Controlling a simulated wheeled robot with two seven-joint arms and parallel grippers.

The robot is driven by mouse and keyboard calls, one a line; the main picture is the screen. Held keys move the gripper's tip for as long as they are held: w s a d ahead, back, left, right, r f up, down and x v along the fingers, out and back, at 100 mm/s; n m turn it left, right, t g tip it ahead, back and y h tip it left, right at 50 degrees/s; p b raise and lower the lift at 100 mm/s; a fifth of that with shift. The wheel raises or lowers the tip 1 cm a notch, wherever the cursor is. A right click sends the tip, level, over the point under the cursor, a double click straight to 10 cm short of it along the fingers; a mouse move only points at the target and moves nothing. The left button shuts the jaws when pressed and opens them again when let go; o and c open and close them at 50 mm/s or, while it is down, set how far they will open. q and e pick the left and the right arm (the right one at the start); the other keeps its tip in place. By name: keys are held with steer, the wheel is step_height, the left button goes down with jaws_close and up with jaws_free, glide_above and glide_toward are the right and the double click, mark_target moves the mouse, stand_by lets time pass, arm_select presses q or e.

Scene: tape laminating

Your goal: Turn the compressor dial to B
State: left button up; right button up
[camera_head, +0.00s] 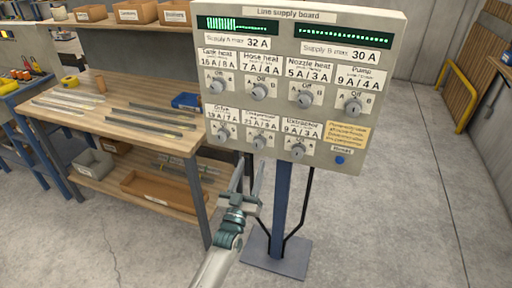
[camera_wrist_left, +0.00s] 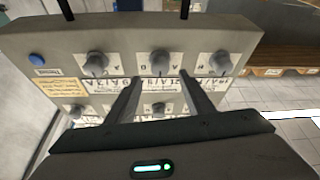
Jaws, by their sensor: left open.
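The line supply board (camera_head: 300,80) stands on a post and carries rows of grey dials. The compressor dial (camera_head: 259,142) is the middle one of the lower row, under a label that reads roughly "Compressor 23 A / 8 A". It also shows in the left wrist view (camera_wrist_left: 160,62), where the board appears upside down. I cannot tell its exact setting. My left gripper (camera_head: 248,172) is open and empty, just below and in front of this dial. In the left wrist view, its fingers (camera_wrist_left: 160,82) point at the dial, one to each side, apparently short of it. My right gripper is not in view.
The drive dial (camera_head: 222,134) and extractor dial (camera_head: 298,150) flank the compressor dial. A blue button (camera_head: 340,160) sits at the board's lower right. A wooden workbench (camera_head: 130,110) with bars stands at left. The floor at right is clear.

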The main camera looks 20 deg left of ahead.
mark_target(257, 148)
arm_select(q)
steer(key=p+x, duration=0.1)
steer(key=x, duration=0.6)
steer(key=shift+w, duration=0.1)
steer(key=c, duration=1)
